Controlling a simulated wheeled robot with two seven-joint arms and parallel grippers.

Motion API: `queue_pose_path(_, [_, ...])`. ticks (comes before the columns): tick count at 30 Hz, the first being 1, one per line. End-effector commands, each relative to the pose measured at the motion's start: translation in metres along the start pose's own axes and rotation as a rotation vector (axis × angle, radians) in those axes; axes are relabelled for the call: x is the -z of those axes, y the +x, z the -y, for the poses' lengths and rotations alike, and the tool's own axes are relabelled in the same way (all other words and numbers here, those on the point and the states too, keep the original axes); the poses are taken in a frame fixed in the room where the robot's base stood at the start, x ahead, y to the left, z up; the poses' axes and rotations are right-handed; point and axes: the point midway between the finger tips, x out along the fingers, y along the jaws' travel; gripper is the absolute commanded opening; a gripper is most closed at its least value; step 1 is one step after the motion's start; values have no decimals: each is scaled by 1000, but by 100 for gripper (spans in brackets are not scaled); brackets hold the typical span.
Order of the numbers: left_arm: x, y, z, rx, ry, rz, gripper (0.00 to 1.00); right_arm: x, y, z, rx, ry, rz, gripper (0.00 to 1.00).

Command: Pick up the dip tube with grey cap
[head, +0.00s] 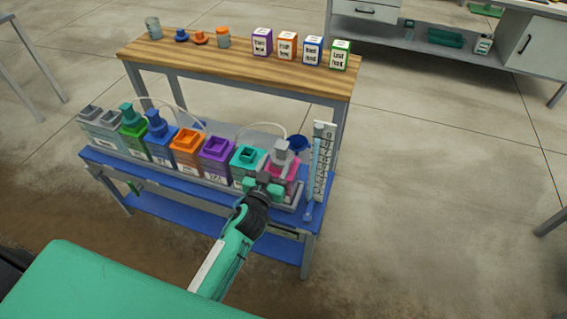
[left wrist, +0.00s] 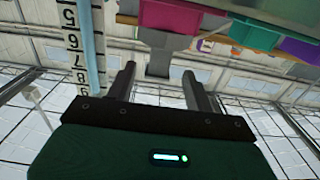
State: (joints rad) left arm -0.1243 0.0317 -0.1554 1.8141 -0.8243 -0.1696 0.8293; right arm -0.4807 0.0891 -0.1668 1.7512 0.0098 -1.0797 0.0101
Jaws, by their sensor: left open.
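The dip tube with grey cap (head: 281,155) stands upright at the pink tank (head: 288,172), at the right end of the tank row. In the left wrist view a grey block, which looks like this cap (left wrist: 158,62), shows below the pink tank (left wrist: 172,17), just beyond my fingertips and between their lines. My left gripper (head: 263,182) is in front of the pink tank in the head view; its fingers also show in the left wrist view (left wrist: 160,80), apart and with nothing between them. The tube's lower part is hidden. My right gripper is not in view.
The tanks sit on a blue bench (head: 200,205). A numbered scale board (head: 321,165) with a clear tube stands close right of the pink tank. A teal tank (head: 248,162) is close left. A wooden table (head: 230,65) with boxes and caps stands behind.

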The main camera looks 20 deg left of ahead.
Motion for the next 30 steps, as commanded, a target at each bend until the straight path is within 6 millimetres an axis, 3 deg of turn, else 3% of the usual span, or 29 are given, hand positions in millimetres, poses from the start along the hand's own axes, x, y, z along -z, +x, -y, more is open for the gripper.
queue_pose_path(3, [0,17,0,-1,2,-1,53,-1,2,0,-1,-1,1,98])
queue_pose_path(11, [-1,32,0,0,2,1,53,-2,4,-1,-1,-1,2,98])
queue_pose_path(21, [-2,74,-1,-1,1,1,53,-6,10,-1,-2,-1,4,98])
queue_pose_path(30, [-3,80,-1,-1,1,1,53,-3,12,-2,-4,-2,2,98])
